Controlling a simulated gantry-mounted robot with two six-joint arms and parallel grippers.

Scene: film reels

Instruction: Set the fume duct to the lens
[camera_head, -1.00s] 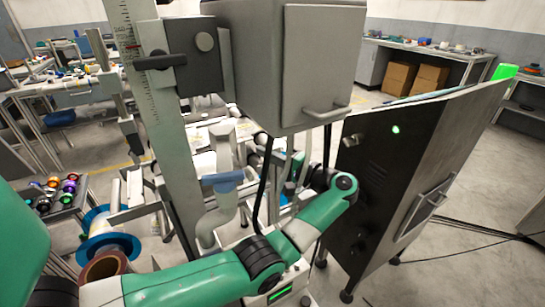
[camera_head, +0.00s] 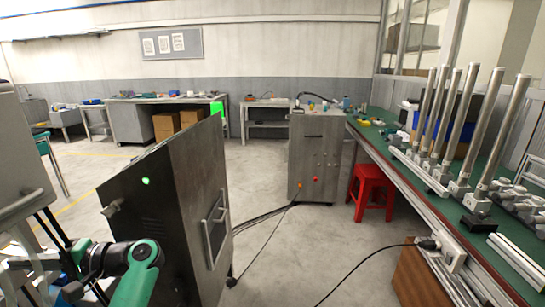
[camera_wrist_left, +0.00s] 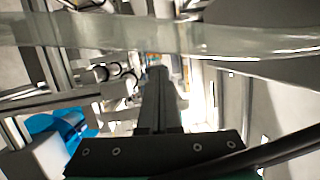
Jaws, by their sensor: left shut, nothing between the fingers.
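My left arm's green and black links (camera_head: 130,272) show at the bottom left of the head view; its fingertips are not clear there. In the left wrist view my left gripper (camera_wrist_left: 158,78) is shut, with its dark fingers pointing away and empty. A pale, translucent band (camera_wrist_left: 110,33) crosses the top of the wrist view beyond the fingertips; I cannot tell whether it is the fume duct. No clear lens shows now. My right gripper is not in view.
A dark metal cabinet (camera_head: 165,205) on feet stands right of my arm. A grey cabinet (camera_head: 313,160), a red stool (camera_head: 372,188) and a green bench (camera_head: 470,205) with metal posts stand farther right. Cables cross the open floor. A blue reel (camera_wrist_left: 62,128) shows in the wrist view.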

